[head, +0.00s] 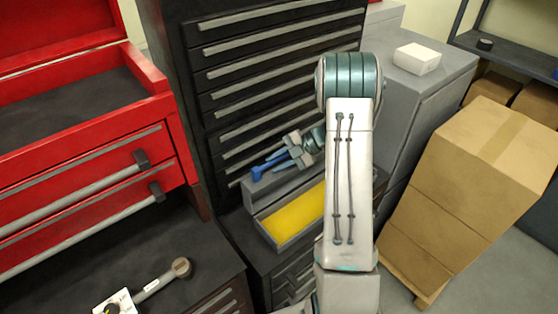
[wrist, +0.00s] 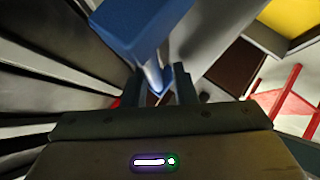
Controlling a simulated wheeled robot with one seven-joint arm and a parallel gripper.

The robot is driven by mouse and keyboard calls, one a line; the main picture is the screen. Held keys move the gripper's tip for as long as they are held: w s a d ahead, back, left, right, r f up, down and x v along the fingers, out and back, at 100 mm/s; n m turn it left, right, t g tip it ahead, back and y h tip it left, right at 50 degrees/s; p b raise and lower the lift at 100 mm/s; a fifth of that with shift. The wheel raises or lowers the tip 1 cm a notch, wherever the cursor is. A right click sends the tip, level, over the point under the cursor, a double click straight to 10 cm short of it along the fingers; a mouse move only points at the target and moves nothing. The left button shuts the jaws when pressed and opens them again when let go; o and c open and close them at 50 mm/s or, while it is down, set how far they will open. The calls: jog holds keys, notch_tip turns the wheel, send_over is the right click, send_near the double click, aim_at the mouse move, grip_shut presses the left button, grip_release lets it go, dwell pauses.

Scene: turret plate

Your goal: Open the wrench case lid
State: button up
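The wrench case (head: 283,240) is a grey box on a dark cabinet top, with a bright yellow inside showing. Its grey lid (head: 285,187) stands raised along the back side. A blue handle-like piece (head: 262,171) is at the lid's top left; it looms large in the wrist view (wrist: 145,25). My gripper (head: 281,160) is at this blue piece, above the lid. In the wrist view my two fingers (wrist: 160,88) stand apart, with the blue piece's narrow end between or just beyond them. Contact is not clear. My arm hides the case's right end.
A black drawer cabinet (head: 260,80) rises close behind the case. A red tool chest (head: 90,170) stands at left, with a grey tool (head: 165,280) on the dark top below it. Cardboard boxes (head: 470,190) are stacked at right beside a grey cabinet (head: 425,90).

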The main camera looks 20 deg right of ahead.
jog(key=shift+d, duration=0.15)
jog(key=shift+d, duration=0.15)
jog(key=b+v, duration=0.3)
jog(key=v, duration=1)
jog(key=shift+r, duration=0.3)
jog(key=shift+s, duration=0.1)
